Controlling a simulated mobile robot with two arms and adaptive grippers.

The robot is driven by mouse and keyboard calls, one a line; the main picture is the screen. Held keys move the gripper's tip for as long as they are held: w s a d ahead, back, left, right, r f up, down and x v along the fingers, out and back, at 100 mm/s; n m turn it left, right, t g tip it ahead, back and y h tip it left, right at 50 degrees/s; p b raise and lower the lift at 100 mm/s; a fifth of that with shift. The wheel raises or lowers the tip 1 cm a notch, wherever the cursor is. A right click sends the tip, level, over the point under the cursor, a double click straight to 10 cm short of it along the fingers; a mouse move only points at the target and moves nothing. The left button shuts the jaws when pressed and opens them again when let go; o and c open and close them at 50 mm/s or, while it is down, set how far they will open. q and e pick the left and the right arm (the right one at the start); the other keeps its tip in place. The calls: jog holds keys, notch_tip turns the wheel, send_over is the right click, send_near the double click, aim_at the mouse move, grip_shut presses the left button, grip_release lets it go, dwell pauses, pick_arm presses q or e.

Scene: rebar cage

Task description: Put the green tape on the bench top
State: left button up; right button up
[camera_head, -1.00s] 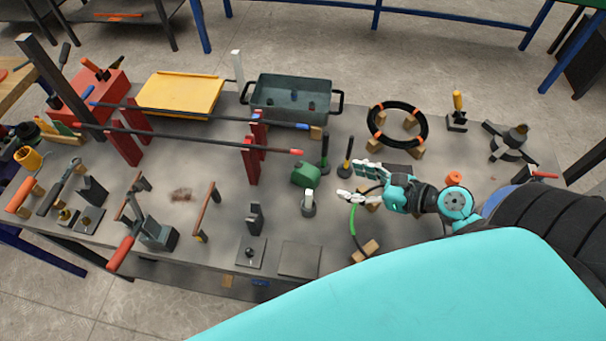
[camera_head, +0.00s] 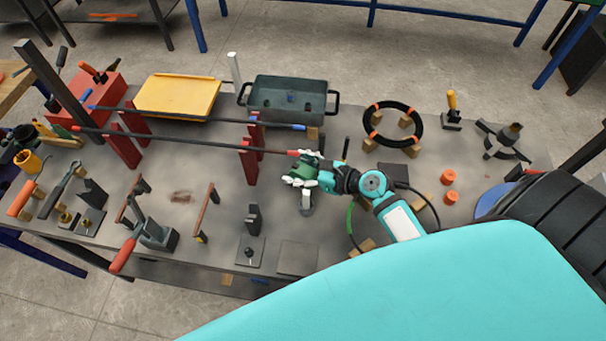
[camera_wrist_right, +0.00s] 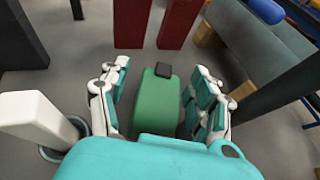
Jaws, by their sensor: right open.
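The green tape (camera_wrist_right: 157,104), a green block-like body with a small black piece at its far end, lies between the fingers of my right gripper (camera_wrist_right: 161,72) in the right wrist view. The fingers are open, one on each side of it, with gaps showing. In the head view my right gripper (camera_head: 294,171) covers most of the green tape. I cannot tell whether the tape rests directly on the bench top (camera_head: 190,215). My left gripper is not in view.
A white-topped post on a round base (camera_head: 306,203) stands just in front of my right gripper. A long dark bar with a red end (camera_head: 200,141) on red stands (camera_head: 249,165) reaches close to it. A grey-green tray (camera_head: 290,98) stands behind. Bare bench shows left of centre.

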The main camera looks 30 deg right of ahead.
jog(key=shift+x, duration=0.95)
jog(key=shift+c, duration=0.3)
grip_shut()
